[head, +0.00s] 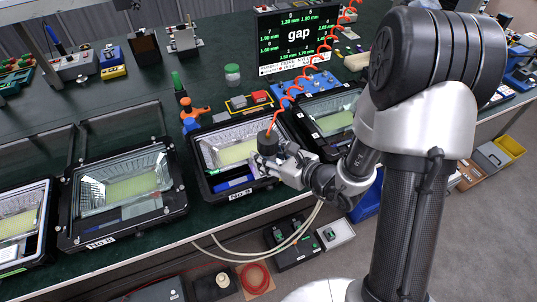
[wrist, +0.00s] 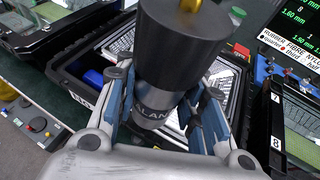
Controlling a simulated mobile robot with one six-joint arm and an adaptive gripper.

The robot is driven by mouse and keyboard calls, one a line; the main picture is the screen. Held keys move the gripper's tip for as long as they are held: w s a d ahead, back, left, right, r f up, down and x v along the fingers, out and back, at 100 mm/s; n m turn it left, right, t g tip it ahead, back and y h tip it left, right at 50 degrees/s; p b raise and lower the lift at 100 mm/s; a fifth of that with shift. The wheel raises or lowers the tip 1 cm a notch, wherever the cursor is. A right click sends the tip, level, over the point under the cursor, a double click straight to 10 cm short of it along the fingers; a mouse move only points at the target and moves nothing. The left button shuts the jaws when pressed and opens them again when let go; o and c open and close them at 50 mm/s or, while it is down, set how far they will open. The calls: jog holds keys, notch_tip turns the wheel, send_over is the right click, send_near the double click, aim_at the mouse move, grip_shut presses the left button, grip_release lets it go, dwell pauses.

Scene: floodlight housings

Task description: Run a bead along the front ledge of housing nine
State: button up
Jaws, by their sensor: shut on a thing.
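Housing nine (head: 205,183), a black open frame with a white No.9 label (head: 241,193) on its front, sits on the green bench in the head view. Its bright reflector and pale panel (head: 238,152) show inside. My gripper (head: 279,163) is above its right part, shut on a sealant cartridge (wrist: 153,106) with a black cap (head: 268,143). The cartridge looks upright; its lower end and any nozzle are hidden. A blue item (head: 234,184) lies along the housing's front side. I cannot see a bead on the front ledge, which is partly hidden by my gripper.
Another housing (head: 70,230) stands to the left and one (head: 312,138) close to the right. An orange coiled hose (head: 283,103) rises from the cartridge.

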jog(key=shift+a, duration=0.1)
jog(key=shift+s+a, duration=0.35)
jog(key=shift+a, duration=0.55)
jog(key=shift+a, duration=0.1)
jog(key=shift+s+a+f, duration=0.1)
jog(key=shift+s+a, duration=0.1)
jog(key=shift+a, duration=0.25)
jog(key=shift+s+a+f, duration=0.1)
jog(key=shift+s+a, duration=0.05)
jog(key=shift+a, duration=0.25)
jog(key=shift+s+a, duration=0.1)
jog(key=shift+s+a+r, duration=0.1)
jog(key=shift+s+a, duration=0.15)
jog(key=shift+a, duration=0.65)
jog(key=shift+s+a+r, duration=0.1)
jog(key=shift+a, duration=0.85)
jog(key=shift+r, duration=0.1)
